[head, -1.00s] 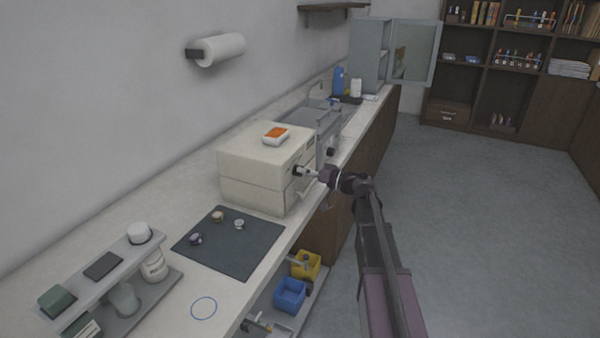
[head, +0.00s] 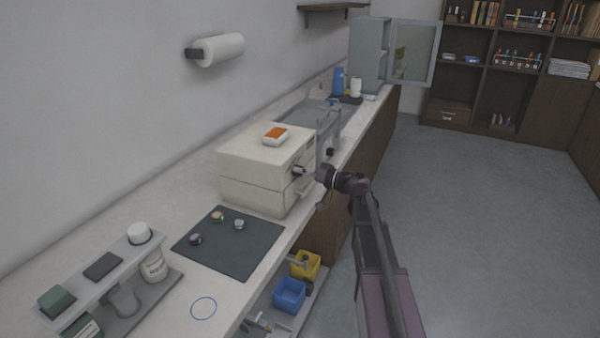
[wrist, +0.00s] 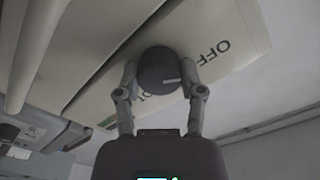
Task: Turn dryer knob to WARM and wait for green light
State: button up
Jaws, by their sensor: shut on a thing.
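The dryer is a cream box (head: 250,165) on the counter in the head view, with an orange-topped white item on its lid. Its dark round knob (wrist: 158,70) shows in the wrist view, on a cream front panel. A short white mark sits on the knob's face toward the lower right. The word OFF reads upside down to the knob's right; other lettering below it is partly hidden. My gripper (wrist: 160,75) is shut on the knob, one finger on each side. In the head view my gripper (head: 306,172) is at the dryer's front. I see no lit green light.
A dark mat (head: 230,242) with several small round pieces lies in front of the dryer. A rack (head: 125,290) with jars stands at the lower left. The sink (head: 310,118) is behind the dryer. Blue (head: 290,294) and yellow (head: 307,264) bins sit below the counter. The floor at right is clear.

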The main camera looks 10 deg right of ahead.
jog(key=shift+m, duration=0.4)
jog(key=m, duration=1.1)
jog(key=shift+d+f, duration=0.1)
dwell(0.5)
jog(key=o, duration=1.2)
jog(key=shift+c, duration=0.2)
jog(key=v, duration=1.2)
